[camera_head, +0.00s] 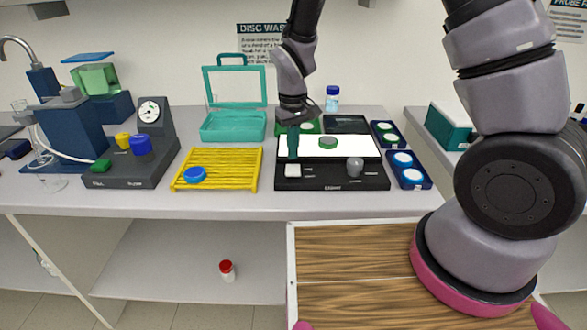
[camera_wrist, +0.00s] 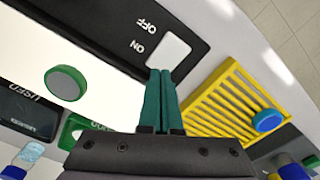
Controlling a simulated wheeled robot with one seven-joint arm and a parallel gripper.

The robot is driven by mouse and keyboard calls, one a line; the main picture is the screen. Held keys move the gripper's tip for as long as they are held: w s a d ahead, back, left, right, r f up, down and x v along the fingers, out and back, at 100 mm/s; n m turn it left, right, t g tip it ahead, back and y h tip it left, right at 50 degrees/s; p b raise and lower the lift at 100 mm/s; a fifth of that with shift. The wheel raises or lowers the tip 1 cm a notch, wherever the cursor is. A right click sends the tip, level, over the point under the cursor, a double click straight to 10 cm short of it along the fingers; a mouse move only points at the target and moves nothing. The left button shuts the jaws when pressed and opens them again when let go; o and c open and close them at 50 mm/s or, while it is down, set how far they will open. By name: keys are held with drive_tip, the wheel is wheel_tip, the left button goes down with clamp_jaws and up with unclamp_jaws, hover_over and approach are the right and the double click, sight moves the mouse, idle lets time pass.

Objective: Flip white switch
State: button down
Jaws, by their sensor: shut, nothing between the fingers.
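The white switch (camera_head: 292,171) is a square rocker on the front left of the black light box (camera_head: 318,184). In the wrist view the white switch (camera_wrist: 168,50) sits beside the printed words ON and OFF. My gripper (camera_head: 293,158) points down over the box's left part. Its green fingers are together and empty, and in the wrist view the fingertips (camera_wrist: 161,72) are at the switch's near edge. I cannot tell whether they touch it.
A grey knob (camera_head: 354,167) is on the box's front right. A green-rimmed disc (camera_head: 327,142) lies on the lit panel. A yellow rack (camera_head: 217,170) with a blue cap (camera_head: 195,174) stands left of the box. Blue trays (camera_head: 408,170) with white discs stand right.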

drive_tip(key=shift+r, duration=2.35)
wheel_tip(320, 180, up, 9)
drive_tip(key=m+t+y, duration=0.1)
drive_tip(key=m, duration=0.1)
hover_over(294, 166)
drive_tip(key=w+d, duration=0.1)
drive_tip(key=d, duration=0.4)
drive_tip(key=s+d+r+m+t+y, duration=0.1)
drive_tip(key=s+d+r+m+t, duration=0.15)
drive_tip(key=d+r, duration=0.6)
drive_tip(key=s+d+r+m+t, duration=0.3)
drive_tip(key=s+d+r+m, duration=0.2)
drive_tip(key=s+d+r, duration=0.4)
wheel_tip(294, 166, up, 2)
drive_tip(key=shift+s+r+t, duration=0.15)
drive_tip(key=shift+s+t, duration=0.2)
drive_tip(key=shift+s, duration=0.5)
